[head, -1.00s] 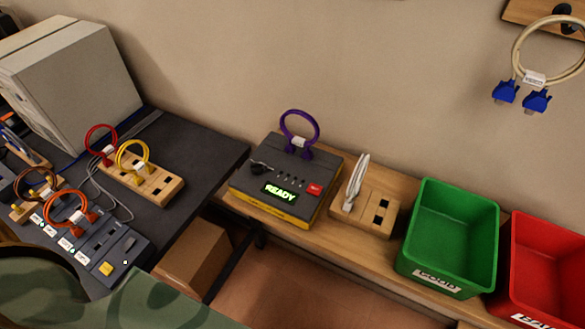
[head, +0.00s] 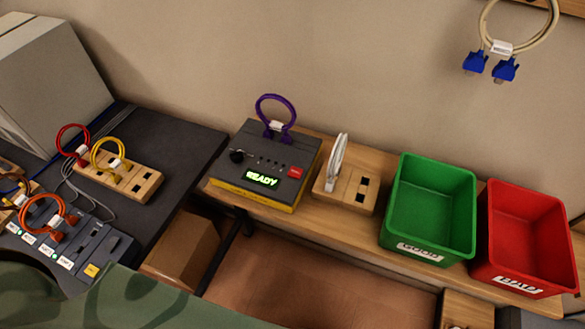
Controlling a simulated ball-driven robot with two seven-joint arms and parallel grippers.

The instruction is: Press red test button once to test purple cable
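The cable tester (head: 268,165) is a dark grey box with a yellow base, standing on the wooden bench. Its green display (head: 262,179) reads READY. The red test button (head: 295,172) is on the right of its top face. The purple cable (head: 275,97) stands as a loop at the back of the tester, with both ends at its top. Neither of my grippers shows in the head view.
A wooden block (head: 346,191) with a white cable stands right of the tester. A green GOOD bin (head: 432,165) and a red BAD bin (head: 528,195) follow. At left, a dark desk (head: 185,140) holds a wooden block (head: 140,184) with red and yellow cables.

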